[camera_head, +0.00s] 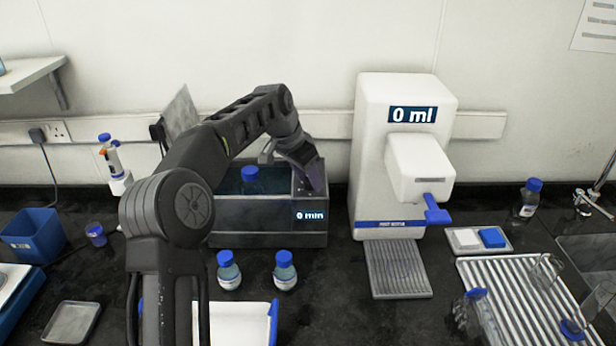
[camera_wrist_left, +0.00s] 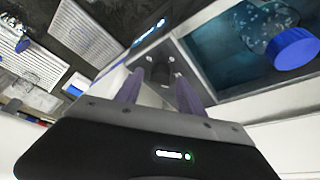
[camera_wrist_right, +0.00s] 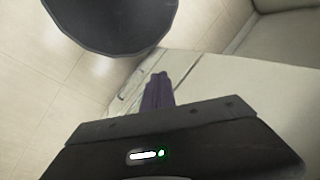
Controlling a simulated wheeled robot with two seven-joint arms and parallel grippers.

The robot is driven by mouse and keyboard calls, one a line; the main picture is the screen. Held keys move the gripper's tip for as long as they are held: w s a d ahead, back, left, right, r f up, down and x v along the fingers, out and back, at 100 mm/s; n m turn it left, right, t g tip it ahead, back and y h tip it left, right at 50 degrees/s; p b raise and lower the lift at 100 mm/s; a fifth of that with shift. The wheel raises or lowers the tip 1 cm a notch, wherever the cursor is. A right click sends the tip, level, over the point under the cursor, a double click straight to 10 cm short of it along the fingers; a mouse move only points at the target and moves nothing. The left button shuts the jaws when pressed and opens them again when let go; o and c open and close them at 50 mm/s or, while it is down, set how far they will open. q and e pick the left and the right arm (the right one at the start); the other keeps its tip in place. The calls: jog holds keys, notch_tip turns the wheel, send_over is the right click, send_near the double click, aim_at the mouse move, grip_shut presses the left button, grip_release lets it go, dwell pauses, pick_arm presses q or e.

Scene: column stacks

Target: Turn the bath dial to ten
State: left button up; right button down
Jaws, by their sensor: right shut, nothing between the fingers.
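The bath (camera_head: 262,226) is a dark open tank of water with a "0 min" display (camera_head: 310,215) on its front. A bottle with a blue cap (camera_head: 250,175) stands in it. My left gripper (camera_head: 318,188) is over the bath's right end, pointing down. In the left wrist view a small dark knob, which looks like the dial (camera_wrist_left: 160,73), lies between its spread fingers (camera_wrist_left: 158,82). I cannot tell whether they touch it. The dial is hidden in the head view. My right gripper (camera_wrist_right: 158,88) is shut and empty, seen only in its wrist view.
A white dispenser (camera_head: 405,150) reading "0 ml" stands close to the bath's right. Two blue-capped bottles (camera_head: 229,270) (camera_head: 285,270) stand before the bath. A white tray (camera_head: 235,325) is nearer. A ribbed drain mat (camera_head: 510,285) with glassware lies at right.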

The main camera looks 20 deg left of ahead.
aim_at(299, 194)
dwell(0.3)
pick_arm(q)
jog(key=shift+b+v, duration=0.6)
jog(key=shift+v, duration=3.3)
